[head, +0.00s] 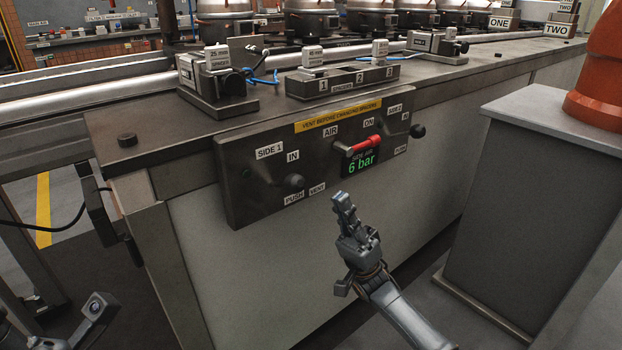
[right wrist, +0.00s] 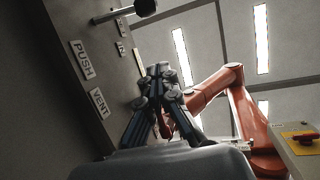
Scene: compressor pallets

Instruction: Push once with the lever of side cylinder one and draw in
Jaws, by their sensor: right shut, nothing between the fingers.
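The side 1 lever (head: 293,182) has a dark round knob and sits on the dark control panel (head: 240,195), with IN above it and PUSH and VENT below. I cannot tell its exact setting. Its knob also appears to show at the top of the right wrist view (right wrist: 145,8). A cylinder block (head: 213,72) stands on the bench above the panel's left end; its label is too small to read. My right gripper (head: 342,198) is shut and empty, apart from the panel, below and right of the lever. The gripper also shows in the right wrist view (right wrist: 158,72). My left gripper's fingers are not visible.
A red valve handle (head: 362,146) at AIR ON and a 6 bar display (head: 361,163) sit right of the lever. The side 2 knob (head: 417,131) is at the panel's right end. A grey pedestal (head: 500,200) with an orange robot base (head: 600,85) stands at right.

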